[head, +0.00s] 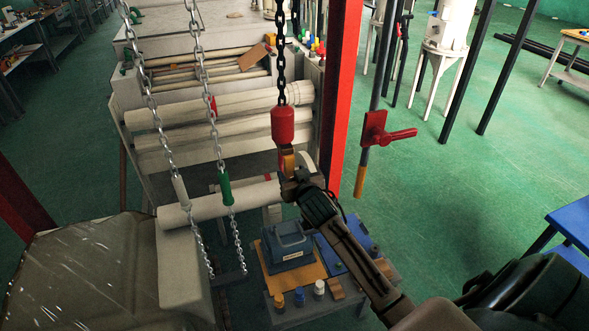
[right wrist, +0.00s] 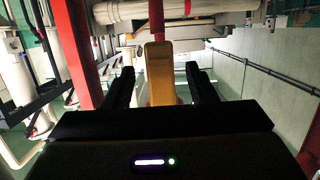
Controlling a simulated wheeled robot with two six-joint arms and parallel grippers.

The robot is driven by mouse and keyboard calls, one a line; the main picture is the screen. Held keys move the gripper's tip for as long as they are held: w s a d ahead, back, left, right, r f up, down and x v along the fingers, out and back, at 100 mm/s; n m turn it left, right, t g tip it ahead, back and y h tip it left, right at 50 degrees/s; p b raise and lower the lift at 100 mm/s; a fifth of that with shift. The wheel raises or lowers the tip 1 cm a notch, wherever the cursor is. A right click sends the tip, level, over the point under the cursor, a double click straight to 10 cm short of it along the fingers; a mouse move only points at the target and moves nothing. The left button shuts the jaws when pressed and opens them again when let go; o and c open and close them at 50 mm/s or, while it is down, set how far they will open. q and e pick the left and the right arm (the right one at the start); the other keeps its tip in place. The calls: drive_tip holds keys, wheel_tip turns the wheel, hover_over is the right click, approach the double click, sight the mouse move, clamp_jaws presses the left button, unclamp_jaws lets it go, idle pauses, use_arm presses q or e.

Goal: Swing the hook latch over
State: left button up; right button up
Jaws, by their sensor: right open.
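A red hook block (head: 283,125) hangs from a black chain at the middle of the head view, with an orange-yellow hook (head: 287,160) below it. My right gripper (head: 288,178) is at the lower end of this hook and covers part of it. In the right wrist view the yellow hook piece (right wrist: 159,72) stands between the two black fingers of my open right gripper (right wrist: 162,85), with gaps at both sides. A separate latch on the hook cannot be made out. My left gripper is not in view.
A red post (head: 340,95) stands close right of the hook. Two silver chains hang at the left, one with a green sleeve (head: 224,188). Pale rollers (head: 235,103) lie behind. A blue-grey box (head: 286,245) sits below. A red handle (head: 388,133) is on a pole farther right.

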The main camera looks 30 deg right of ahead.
drive_tip(key=shift+s+a+r, duration=0.1)
drive_tip(key=shift+s+r, duration=0.1)
drive_tip(key=shift+s, duration=0.25)
drive_tip(key=p+v, duration=0.1)
drive_tip(key=v, duration=0.4)
drive_tip(key=shift+s+a, duration=0.1)
drive_tip(key=shift+s, duration=0.3)
